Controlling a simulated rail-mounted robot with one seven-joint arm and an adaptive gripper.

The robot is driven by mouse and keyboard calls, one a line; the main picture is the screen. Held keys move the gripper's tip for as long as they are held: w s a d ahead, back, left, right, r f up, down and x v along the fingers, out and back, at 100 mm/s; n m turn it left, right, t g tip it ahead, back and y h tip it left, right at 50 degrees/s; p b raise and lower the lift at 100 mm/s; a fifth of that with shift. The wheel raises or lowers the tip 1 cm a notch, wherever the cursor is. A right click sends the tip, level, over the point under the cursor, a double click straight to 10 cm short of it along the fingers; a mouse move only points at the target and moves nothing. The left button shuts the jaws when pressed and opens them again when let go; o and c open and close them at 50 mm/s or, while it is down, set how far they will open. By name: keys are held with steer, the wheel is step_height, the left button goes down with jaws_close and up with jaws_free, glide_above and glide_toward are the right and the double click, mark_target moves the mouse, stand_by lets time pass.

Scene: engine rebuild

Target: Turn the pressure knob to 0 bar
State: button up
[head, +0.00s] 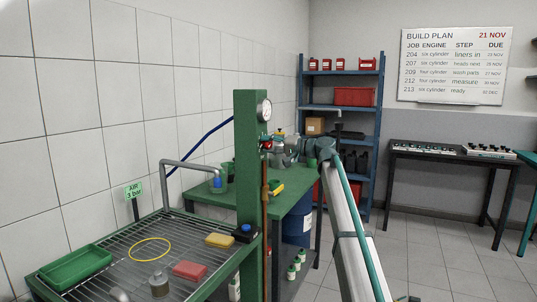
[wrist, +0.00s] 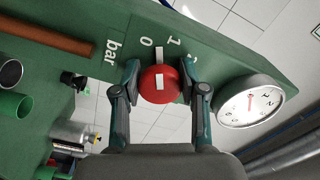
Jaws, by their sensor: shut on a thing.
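The red pressure knob (wrist: 173,86) sits on the green post (head: 249,190), below the round gauge (head: 264,110). In the wrist view, its white pointer (wrist: 159,57) points between the printed 0 (wrist: 147,42) and 1 (wrist: 173,41). My gripper (wrist: 161,85) has one finger on each side of the knob and is shut on it. In the head view, the knob (head: 266,146) shows small beside my gripper (head: 273,148). The gauge in the wrist view (wrist: 250,101) has a red needle, but its exact reading is too small to tell.
A copper pipe (head: 265,215) runs down the post below the knob. A wire-grid bench (head: 125,262) with a green tray (head: 75,267), sponges and metal parts stands at front left. A green table (head: 290,203) is behind the post. The floor at right (head: 440,245) is clear.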

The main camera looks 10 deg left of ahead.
steer(key=shift+f+n+b, duration=0.15)
steer(key=shift+n+b, duration=1.5)
steer(key=shift+n, duration=0.25)
steer(key=o, duration=1.1)
steer(key=v, duration=1.2)
